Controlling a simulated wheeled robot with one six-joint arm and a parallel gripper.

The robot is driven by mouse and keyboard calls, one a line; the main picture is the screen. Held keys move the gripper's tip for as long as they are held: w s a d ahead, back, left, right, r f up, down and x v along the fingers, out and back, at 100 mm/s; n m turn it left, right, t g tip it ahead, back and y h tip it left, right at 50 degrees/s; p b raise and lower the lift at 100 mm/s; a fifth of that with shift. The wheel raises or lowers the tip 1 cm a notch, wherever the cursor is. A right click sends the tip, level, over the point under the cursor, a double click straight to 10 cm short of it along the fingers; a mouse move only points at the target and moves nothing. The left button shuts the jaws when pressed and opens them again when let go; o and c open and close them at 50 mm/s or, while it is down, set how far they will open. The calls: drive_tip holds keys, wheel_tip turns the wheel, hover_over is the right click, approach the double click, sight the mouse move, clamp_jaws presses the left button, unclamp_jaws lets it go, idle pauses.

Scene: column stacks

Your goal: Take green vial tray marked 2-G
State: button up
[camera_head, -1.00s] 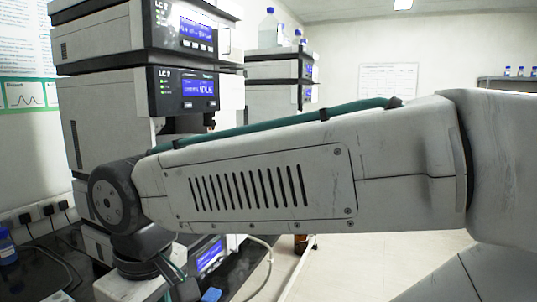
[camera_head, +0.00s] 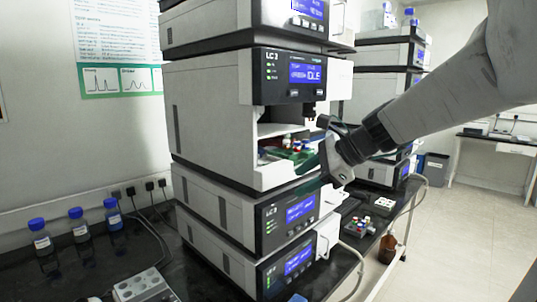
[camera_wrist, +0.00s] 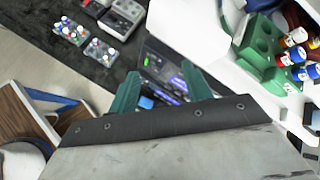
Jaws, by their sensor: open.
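A green vial tray (camera_wrist: 262,52) sits inside the open white compartment of the instrument stack, at the upper right of the wrist view. Vials with red, white and blue caps stand beside it. Green also shows inside the compartment in the head view (camera_head: 298,154), partly hidden by the compartment's side and my gripper. I cannot read a 2-G mark. My gripper (camera_wrist: 160,84) is open and empty, its two green fingers apart. In the head view my gripper (camera_head: 311,172) is just outside the compartment opening, at its right. The fingers are apart from the tray.
The instrument stack (camera_head: 205,115) has blue screens; one reads IDLE. Blue-capped bottles (camera_head: 78,226) stand on the black bench at left. Small vial racks (camera_wrist: 70,30) lie on the bench beyond the stack. A brown bottle (camera_head: 387,248) stands at right. Open floor lies further right.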

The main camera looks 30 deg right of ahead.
sight(312, 155)
drive_tip(key=w+d+r+m+t+h, duration=0.1)
drive_tip(key=w+d+r+m+t, duration=0.15)
drive_tip(key=d+m, duration=0.3)
drive_tip(key=w+d+r+m+t, duration=0.1)
drive_tip(key=w+d+m+t, duration=0.2)
drive_tip(key=d, duration=0.4)
drive_tip(key=shift+m+g+h, duration=0.3)
drive_tip(key=shift+m+g, duration=0.15)
drive_tip(key=shift+m, duration=0.2)
drive_tip(key=x, duration=0.5)
drive_tip(key=d+x, duration=0.1)
drive_tip(key=x, duration=0.2)
drive_tip(key=shift+w+r, duration=0.15)
drive_tip(key=shift+w, duration=0.05)
drive_tip(key=c, duration=0.9)
